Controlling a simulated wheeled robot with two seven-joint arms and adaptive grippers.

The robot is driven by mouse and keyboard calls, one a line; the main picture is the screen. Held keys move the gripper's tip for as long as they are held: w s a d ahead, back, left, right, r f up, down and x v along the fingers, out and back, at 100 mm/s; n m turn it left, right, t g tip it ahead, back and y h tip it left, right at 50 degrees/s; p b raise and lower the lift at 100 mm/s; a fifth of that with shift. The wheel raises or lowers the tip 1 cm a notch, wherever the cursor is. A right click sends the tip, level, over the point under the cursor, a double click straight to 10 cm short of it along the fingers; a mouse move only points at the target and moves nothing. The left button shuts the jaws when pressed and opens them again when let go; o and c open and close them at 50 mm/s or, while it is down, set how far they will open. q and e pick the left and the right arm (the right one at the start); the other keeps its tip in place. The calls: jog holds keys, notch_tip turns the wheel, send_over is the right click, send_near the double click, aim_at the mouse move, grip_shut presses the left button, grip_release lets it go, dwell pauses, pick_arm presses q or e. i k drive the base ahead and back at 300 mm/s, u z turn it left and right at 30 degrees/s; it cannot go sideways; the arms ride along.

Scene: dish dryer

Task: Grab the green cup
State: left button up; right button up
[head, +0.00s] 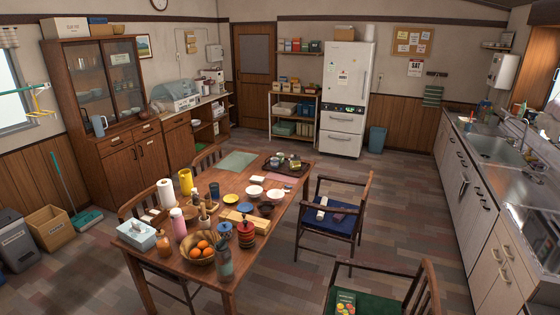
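A dark tray (272,169) lies at the far end of the wooden dining table (300,181). Several small items stand on it, among them a small olive-green cup-like item (295,162). It is too small to tell for sure whether this is the green cup. Neither of my grippers is in view.
Bowls (275,194), a paper towel roll (166,193), a pink bottle (178,224), a tissue box (136,235) and a fruit bowl (190,253) crowd the table's near half. Chairs (334,210) flank the table. Floor is clear before the sink counter (480,190).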

aim_at(280, 158)
jog(key=u, duration=1.5)
jog(key=i, duration=2.5)
jog(key=u, duration=0.6)
jog(key=i, duration=3.25)
jog(key=z, duration=2.3)
jog(key=i, duration=0.9)
jog(key=u, duration=0.1)
